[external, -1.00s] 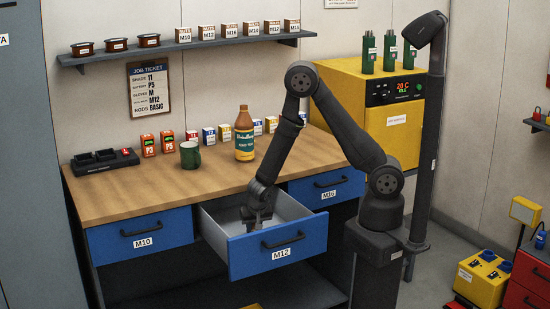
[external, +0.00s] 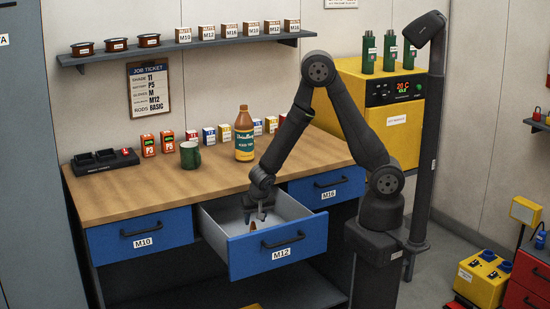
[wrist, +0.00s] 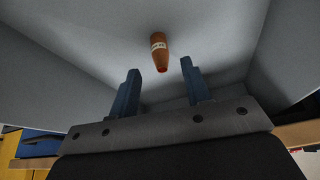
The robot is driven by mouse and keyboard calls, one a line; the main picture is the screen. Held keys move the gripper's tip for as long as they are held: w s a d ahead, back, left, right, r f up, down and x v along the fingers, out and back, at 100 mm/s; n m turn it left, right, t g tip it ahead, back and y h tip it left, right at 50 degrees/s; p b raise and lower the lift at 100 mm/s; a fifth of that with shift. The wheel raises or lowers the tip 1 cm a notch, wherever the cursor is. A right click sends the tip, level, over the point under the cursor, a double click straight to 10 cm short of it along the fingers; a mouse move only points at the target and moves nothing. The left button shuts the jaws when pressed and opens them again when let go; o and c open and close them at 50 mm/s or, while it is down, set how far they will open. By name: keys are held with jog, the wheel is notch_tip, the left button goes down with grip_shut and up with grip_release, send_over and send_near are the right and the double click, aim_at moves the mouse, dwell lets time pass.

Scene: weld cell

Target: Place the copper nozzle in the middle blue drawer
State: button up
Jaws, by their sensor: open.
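The middle blue drawer (external: 300,254), labelled M12, is pulled open. The copper nozzle (external: 253,225) is inside it, near its front panel. In the wrist view the nozzle (wrist: 159,50) lies on the grey drawer floor, with a small pale label on it. My gripper (external: 257,217) is open and empty over the drawer. In the wrist view its two blue fingers (wrist: 160,72) are spread apart, and the nozzle shows beyond their tips, not between them.
The blue drawers M10 (external: 140,233) and M16 (external: 326,188) on either side are shut. A brown bottle (external: 244,134) and a green mug (external: 190,154) stand on the wooden bench top (external: 165,185) behind the open drawer. Small boxes stand along the wall.

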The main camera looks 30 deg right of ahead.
aim_at(254, 225)
jog(key=v, duration=0.6)
jog(key=shift+r, duration=0.2)
jog(key=x, duration=1.2)
jog(key=shift+f, duration=0.2)
jog(key=shift+r, duration=0.5)
